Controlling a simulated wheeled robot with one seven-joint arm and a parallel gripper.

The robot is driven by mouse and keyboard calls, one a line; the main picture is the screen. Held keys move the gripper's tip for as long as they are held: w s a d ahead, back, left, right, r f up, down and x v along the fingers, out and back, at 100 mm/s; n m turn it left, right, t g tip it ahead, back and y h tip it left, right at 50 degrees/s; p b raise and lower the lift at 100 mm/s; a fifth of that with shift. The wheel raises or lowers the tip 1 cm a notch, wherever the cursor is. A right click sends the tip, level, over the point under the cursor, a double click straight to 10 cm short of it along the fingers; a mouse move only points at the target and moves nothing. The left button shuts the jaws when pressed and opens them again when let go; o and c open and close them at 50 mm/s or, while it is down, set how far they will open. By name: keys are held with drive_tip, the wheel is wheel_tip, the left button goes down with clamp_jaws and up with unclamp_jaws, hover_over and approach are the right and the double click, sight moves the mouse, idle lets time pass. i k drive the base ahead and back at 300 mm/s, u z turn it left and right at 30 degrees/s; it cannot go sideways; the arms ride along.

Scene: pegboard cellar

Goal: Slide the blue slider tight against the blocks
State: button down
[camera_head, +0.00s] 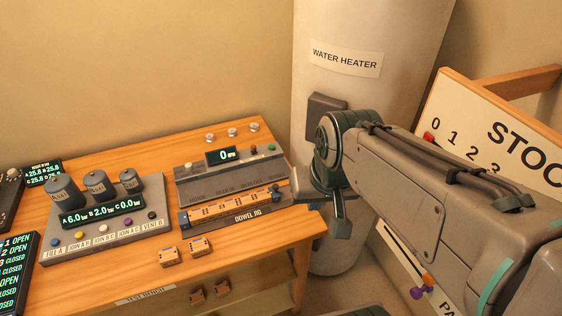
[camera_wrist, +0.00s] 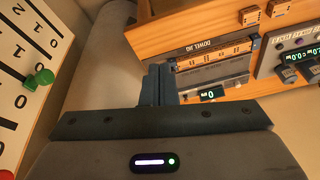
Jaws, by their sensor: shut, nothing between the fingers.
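The dowel jig (camera_head: 248,217) lies on the bench with a row of orange blocks (camera_head: 230,207) in its channel; it also shows in the wrist view (camera_wrist: 194,47). Dark blue pieces sit at its right end (camera_head: 275,191) and left end (camera_head: 183,218); I cannot tell for sure which is the blue slider, or whether it touches the blocks. The left-end piece also shows in the wrist view (camera_wrist: 256,43). My gripper (camera_head: 341,228) is shut and empty, to the right of the jig.
A grey panel with a lit display (camera_head: 222,156) stands behind the jig. A control box (camera_head: 105,215) with knobs is at left. Loose orange blocks (camera_head: 184,250) lie in front of the jig. The water heater (camera_head: 350,90) stands behind my arm, a stock board (camera_head: 490,130) at right.

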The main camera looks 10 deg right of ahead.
sight(273, 191)
drive_tip(key=k, duration=0.4)
drive_tip(key=u, duration=0.7)
drive_tip(key=i, duration=0.7)
drive_tip(key=z, duration=0.45)
